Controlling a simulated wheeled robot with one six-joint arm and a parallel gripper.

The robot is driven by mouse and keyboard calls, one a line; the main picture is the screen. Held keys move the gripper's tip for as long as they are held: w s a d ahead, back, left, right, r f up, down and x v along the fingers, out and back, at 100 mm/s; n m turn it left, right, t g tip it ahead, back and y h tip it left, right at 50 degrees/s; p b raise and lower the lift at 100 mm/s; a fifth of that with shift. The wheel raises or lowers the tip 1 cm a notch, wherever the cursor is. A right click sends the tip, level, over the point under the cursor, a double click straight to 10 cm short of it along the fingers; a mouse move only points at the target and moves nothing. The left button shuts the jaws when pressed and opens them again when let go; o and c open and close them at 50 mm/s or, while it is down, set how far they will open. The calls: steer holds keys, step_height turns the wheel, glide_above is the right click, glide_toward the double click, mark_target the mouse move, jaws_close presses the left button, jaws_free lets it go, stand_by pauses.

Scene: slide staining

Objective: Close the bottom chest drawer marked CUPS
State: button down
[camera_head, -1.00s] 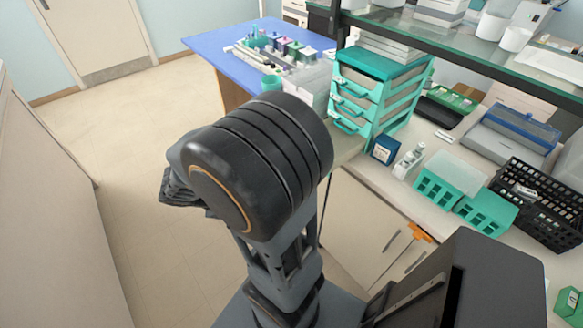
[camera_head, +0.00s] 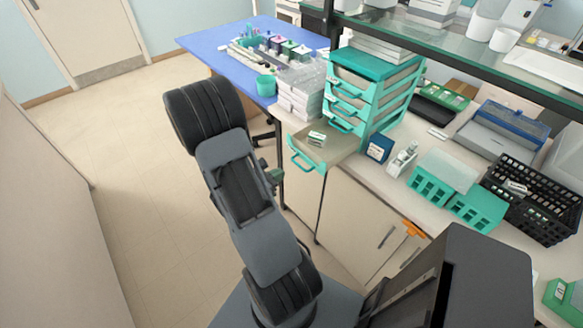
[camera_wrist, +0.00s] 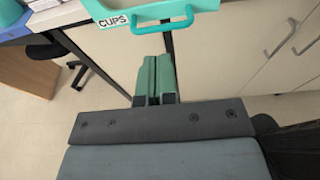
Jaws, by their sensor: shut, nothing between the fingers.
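The teal drawer chest (camera_head: 372,72) stands on the counter in the head view. Its bottom drawer (camera_head: 303,154) is pulled out past the counter edge, with a small boxed item (camera_head: 317,138) inside. In the wrist view, the drawer front bears the label CUPS (camera_wrist: 114,21), with a teal handle (camera_wrist: 163,22) beside it. My gripper (camera_wrist: 153,62) has green fingers that are shut and empty. They point toward the drawer front and look apart from the handle. In the head view, my gripper (camera_head: 274,175) is partly hidden behind my arm, left of and below the drawer.
The drawers above look shut. A dark blue box (camera_head: 379,148) stands right of the open drawer, with teal racks (camera_head: 431,187) and a black basket (camera_head: 533,203) farther right. A blue table (camera_head: 215,42) is at the back left. The floor at left is clear.

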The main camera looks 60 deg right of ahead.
steer(key=x, duration=0.6)
steer(key=shift+p, duration=0.45)
steer(key=shift+d, duration=0.15)
